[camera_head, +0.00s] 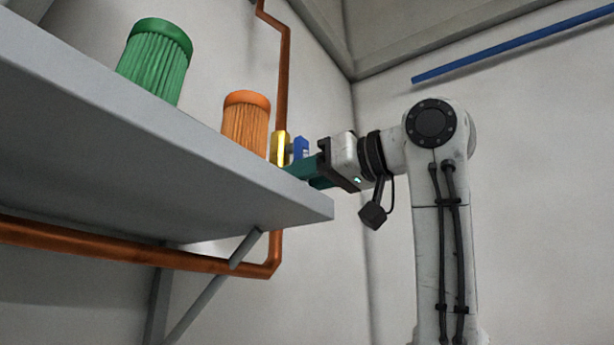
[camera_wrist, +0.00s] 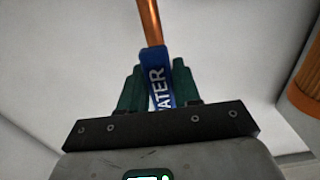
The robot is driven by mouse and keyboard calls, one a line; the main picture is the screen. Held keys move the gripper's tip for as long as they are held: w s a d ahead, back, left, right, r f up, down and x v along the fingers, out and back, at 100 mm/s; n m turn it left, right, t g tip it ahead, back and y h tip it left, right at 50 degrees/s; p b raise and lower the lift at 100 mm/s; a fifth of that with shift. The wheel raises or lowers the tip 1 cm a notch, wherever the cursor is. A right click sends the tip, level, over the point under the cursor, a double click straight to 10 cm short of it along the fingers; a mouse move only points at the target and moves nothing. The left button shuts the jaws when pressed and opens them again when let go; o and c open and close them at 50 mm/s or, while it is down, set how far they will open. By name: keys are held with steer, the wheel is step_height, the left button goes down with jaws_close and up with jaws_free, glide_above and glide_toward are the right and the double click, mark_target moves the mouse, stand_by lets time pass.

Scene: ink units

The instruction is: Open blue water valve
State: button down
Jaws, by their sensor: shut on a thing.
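The blue water valve handle (camera_head: 300,148) stands by a yellow valve body (camera_head: 281,148) on a copper pipe, beyond the shelf's edge. In the wrist view the blue handle (camera_wrist: 158,84), lettered "WATER" in white, lies between the two green fingers of my gripper (camera_wrist: 158,88), with the copper pipe behind it. My gripper (camera_head: 306,168) reaches in from the right and is shut on the handle. Its fingers are partly hidden by the shelf edge in the head view.
A grey shelf (camera_head: 150,135) fills the left, holding a green ribbed canister (camera_head: 155,62) and an orange one (camera_head: 246,122). Copper pipe (camera_head: 283,75) runs up the wall and below the shelf. A blue pipe (camera_head: 515,45) crosses the upper right wall.

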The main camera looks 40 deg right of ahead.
stand_by(0.3)
steer(key=c, duration=0.9)
jaws_free()
steer(key=b+v, duration=0.3)
steer(key=v, duration=0.7)
steer(key=shift+s+d, duration=0.15)
steer(key=shift+s, duration=0.25)
